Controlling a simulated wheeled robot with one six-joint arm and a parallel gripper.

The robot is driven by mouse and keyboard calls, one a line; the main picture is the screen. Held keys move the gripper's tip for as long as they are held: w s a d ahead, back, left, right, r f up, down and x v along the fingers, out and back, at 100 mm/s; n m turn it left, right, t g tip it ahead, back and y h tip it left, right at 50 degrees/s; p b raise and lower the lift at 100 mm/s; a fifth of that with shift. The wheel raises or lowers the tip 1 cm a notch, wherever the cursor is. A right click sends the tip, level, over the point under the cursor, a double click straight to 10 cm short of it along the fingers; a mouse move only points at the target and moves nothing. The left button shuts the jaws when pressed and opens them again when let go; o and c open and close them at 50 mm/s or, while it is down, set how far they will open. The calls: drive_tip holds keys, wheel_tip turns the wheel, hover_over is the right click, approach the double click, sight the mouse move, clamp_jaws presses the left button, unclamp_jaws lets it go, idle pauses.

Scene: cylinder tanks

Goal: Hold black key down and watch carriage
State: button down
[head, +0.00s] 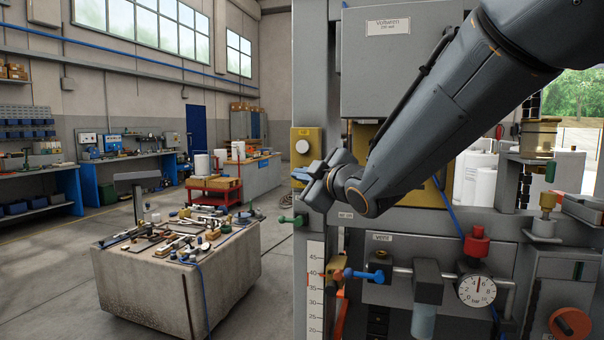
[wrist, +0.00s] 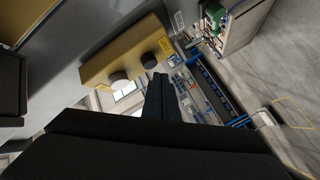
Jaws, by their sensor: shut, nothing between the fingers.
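A yellow key box (head: 305,138) is mounted on the left grey post of the machine. Its pale upper key (head: 302,146) shows in the head view; my gripper's fingers cover the area below it. The wrist view shows the yellow box (wrist: 112,52) with two round keys, one (wrist: 118,78) apart from my fingers and one (wrist: 148,61) right by their tips. I cannot surely identify the carriage.
A white scale (head: 315,290) numbered 45 down to 20 stands on the post, beside a yellowish block (head: 334,272). A blue-handled valve (head: 362,275) and a round gauge (head: 478,290) sit below my arm. A tool-covered block (head: 180,265) stands left.

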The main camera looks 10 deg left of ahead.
idle(0.6)
drive_tip(key=shift+w, duration=0.4)
drive_tip(key=shift+w+d, duration=0.1)
drive_tip(key=shift+w, duration=0.4)
idle(6.5)
